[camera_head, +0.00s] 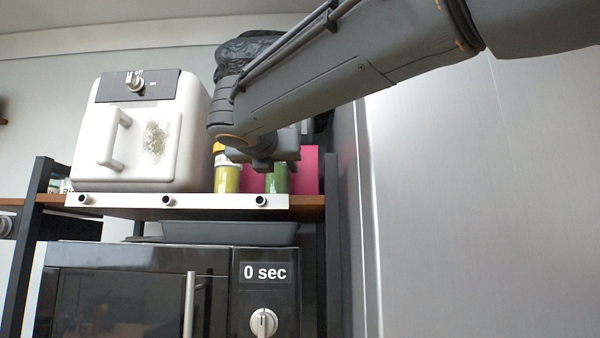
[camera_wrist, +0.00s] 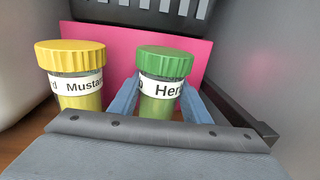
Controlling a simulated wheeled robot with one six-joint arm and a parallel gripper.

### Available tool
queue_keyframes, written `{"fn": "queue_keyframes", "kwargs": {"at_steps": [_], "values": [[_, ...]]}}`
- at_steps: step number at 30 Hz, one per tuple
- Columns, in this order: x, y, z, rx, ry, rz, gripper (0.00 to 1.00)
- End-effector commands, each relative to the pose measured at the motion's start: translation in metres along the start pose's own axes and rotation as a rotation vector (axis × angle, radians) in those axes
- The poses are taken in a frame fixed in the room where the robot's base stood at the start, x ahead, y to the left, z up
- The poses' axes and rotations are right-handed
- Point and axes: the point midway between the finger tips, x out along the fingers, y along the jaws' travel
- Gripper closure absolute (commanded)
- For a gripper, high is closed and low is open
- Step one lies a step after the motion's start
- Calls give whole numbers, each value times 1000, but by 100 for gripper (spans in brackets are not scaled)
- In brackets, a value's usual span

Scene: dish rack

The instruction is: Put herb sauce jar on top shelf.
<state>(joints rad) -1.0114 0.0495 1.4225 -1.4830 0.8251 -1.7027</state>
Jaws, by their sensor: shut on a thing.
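The herb sauce jar (camera_wrist: 161,88) has a green ribbed lid and a white label reading "Her". It stands upright in the wrist view between the two blue fingers of my gripper (camera_wrist: 158,104), which is shut on it. In the head view the green jar (camera_head: 277,180) shows below my wrist, over the top shelf (camera_head: 308,201), and its upper part is hidden by my arm. I cannot tell whether its base touches the shelf, since the base is hidden.
A yellow-lidded mustard jar (camera_wrist: 76,78) stands just left of the herb jar. A pink panel (camera_wrist: 205,58) is behind both. A white air fryer (camera_head: 140,130) fills the shelf's left. A black microwave (camera_head: 170,290) is below, and a grey metal panel (camera_head: 470,200) is at right.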

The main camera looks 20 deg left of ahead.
Motion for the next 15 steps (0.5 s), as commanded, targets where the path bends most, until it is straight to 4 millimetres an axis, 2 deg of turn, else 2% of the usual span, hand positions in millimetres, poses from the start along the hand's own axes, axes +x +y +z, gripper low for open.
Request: {"fn": "queue_keyframes", "kwargs": {"at_steps": [13, 14, 15], "values": [[0, 0, -4, 1, -1, 0, 90], [0, 0, -4, 1, -1, 0, 53], [0, 0, -4, 1, -1, 0, 47]]}}
